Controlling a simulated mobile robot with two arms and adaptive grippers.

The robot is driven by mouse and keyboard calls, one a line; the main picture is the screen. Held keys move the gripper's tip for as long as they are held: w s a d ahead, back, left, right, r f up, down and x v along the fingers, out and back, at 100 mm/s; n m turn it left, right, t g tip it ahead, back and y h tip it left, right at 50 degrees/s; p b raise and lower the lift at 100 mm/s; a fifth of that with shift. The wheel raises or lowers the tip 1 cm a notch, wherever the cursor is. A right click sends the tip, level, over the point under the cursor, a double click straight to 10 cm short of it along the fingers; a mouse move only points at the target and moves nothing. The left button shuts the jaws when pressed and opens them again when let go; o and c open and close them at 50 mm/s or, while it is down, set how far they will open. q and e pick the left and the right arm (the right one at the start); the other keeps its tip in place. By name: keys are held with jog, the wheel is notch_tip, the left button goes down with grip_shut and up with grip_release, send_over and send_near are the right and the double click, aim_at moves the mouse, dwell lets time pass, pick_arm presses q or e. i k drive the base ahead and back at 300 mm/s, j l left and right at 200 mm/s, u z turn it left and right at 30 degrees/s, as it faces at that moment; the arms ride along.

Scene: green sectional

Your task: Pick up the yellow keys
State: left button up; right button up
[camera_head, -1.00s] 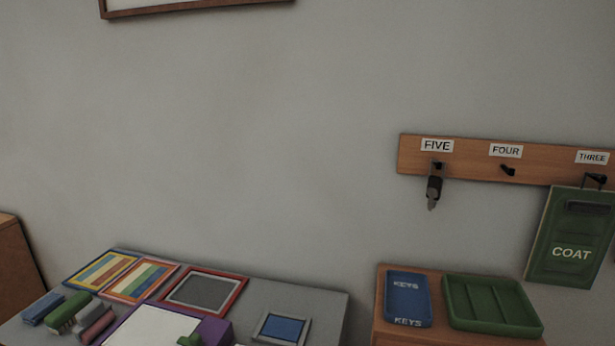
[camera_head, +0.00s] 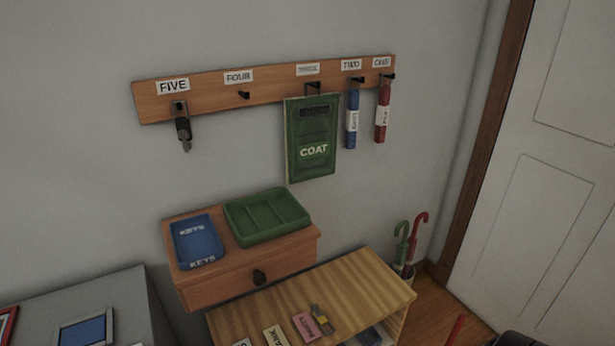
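A small yellow and dark grey item (camera_head: 321,319), which looks like the yellow keys, lies on the light striped wooden bench (camera_head: 372,285) at the bottom centre. It lies beside a pink tag (camera_head: 305,327); whether they touch is hard to tell. Its fine shape is too small to make out.
A blue KEYS tray (camera_head: 197,243) and green tray (camera_head: 266,216) sit on a wooden drawer unit (camera_head: 250,277) behind the bench. A hook rail (camera_head: 205,92) is above. Umbrellas (camera_head: 404,245) stand right of the bench. A white door (camera_head: 545,170) is at right.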

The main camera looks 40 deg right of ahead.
aim_at(322, 319)
jog(key=z, duration=1.35)
